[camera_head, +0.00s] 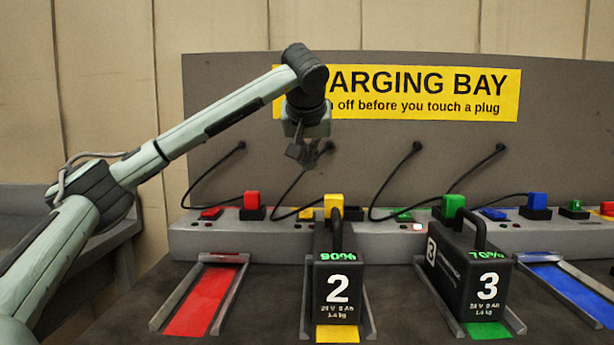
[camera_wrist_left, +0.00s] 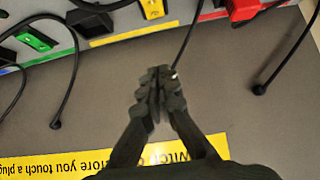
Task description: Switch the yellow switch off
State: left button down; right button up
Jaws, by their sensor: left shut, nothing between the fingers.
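My left gripper (camera_head: 308,155) hangs in front of the grey back panel, above the yellow station; its fingers are together and empty. In the left wrist view its closed fingertips (camera_wrist_left: 160,75) point toward a small yellow piece (camera_wrist_left: 152,8), with a clear gap between. In the head view a flat yellow piece (camera_head: 310,213), likely the yellow switch, lies on the grey ledge left of the yellow plug (camera_head: 334,203). It is too small to tell which way the switch is set. My right gripper is out of view.
Black battery 2 (camera_head: 338,285) stands before the yellow plug, and battery 3 (camera_head: 478,280) before the green plug (camera_head: 453,203). Black cables (camera_head: 290,190) hang from the panel to the ledge. The red plug (camera_head: 252,200) is at left. The red lane (camera_head: 203,300) is empty.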

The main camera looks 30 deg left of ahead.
pick_arm(q)
jog(key=v, duration=0.2)
jog(key=shift+s+r, duration=0.1)
jog(key=shift+r, duration=0.25)
jog(key=shift+f, duration=0.1)
